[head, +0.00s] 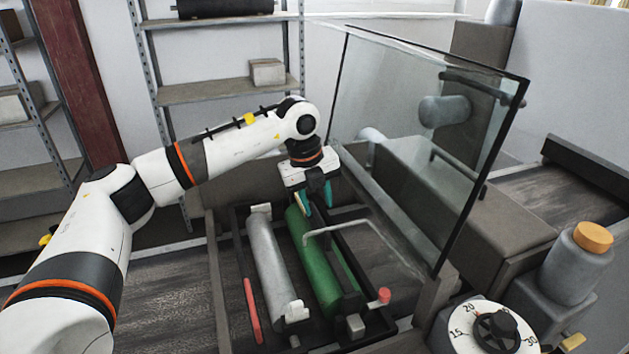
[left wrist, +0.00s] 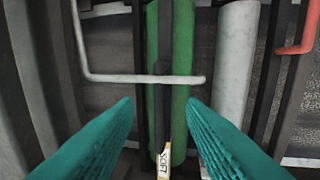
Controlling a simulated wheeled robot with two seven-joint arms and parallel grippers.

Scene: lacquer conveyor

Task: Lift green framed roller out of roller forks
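The green roller (head: 322,268) lies lengthwise in a dark frame in the open well of the machine. A bent light-grey wire handle (head: 338,228) crosses above it. My left gripper (head: 317,207) points down over the far part of the green roller. In the left wrist view its teal fingers (left wrist: 160,104) are spread apart with nothing gripped. The green roller (left wrist: 181,75) runs between and beyond the fingertips there, and the handle (left wrist: 140,79) crosses it just ahead of them. A small label reading SOFT (left wrist: 164,160) shows between the fingers. The fork ends are partly hidden. My right gripper is in neither view.
A grey-white roller (head: 268,258) lies parallel, left of the green one. A red bar (head: 252,310) and a red-tipped lever (head: 384,295) are near the well. A raised glass guard (head: 425,130) stands to the right. A dial (head: 494,332) and an orange-capped bottle (head: 575,265) stand at right front.

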